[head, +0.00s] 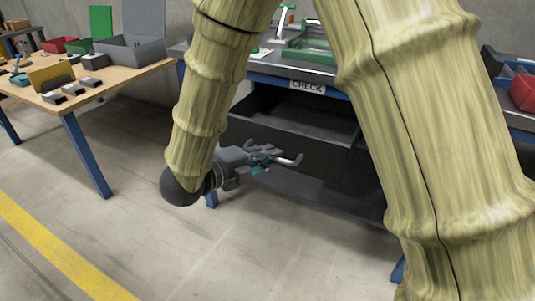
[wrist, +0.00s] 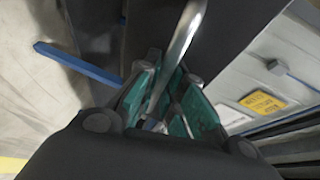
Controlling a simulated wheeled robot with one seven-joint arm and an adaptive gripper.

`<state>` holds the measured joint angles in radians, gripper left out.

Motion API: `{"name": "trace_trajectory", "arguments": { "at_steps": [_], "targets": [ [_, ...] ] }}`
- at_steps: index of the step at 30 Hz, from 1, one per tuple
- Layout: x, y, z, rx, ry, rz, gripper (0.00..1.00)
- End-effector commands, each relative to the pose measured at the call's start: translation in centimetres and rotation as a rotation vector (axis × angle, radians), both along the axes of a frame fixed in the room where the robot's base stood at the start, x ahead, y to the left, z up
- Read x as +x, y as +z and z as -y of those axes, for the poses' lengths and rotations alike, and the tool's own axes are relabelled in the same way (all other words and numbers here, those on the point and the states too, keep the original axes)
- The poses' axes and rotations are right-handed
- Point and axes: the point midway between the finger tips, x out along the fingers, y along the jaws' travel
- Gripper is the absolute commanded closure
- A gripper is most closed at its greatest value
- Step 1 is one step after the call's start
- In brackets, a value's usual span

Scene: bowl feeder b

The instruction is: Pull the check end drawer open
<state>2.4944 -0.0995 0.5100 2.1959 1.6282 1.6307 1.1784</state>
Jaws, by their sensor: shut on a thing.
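The bench labelled CHECK (head: 307,87) is in the middle of the head view. A dark grey drawer unit (head: 320,123) is under its top, partly hidden by my arm. In the wrist view the handle (wrist: 183,42) runs between the teal pads of my gripper (wrist: 165,100). The handle's far end is out of that view.
A wooden table (head: 80,88) with bins and small parts stands at the left. Red and blue bins (head: 522,90) are at the right edge. Blue bench legs stand near the floor. The concrete floor (head: 130,220) in front is clear, with a yellow line (head: 60,255).

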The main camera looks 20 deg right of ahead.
Motion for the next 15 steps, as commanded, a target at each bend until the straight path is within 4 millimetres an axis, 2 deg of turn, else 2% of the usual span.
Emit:
{"name": "trace_trajectory", "arguments": {
  "at_steps": [1,2,3,15],
  "targets": [
    [-0.12,-0.12,0.13,-0.001,-0.002,-0.004,1.0],
    [-0.11,-0.12,0.13,-0.001,-0.002,-0.004,0.89],
    [-0.09,-0.11,0.11,0.0,-0.002,-0.002,0.81],
    [-0.09,0.04,-0.3,0.0,0.001,0.0,0.81]
  ]
}}
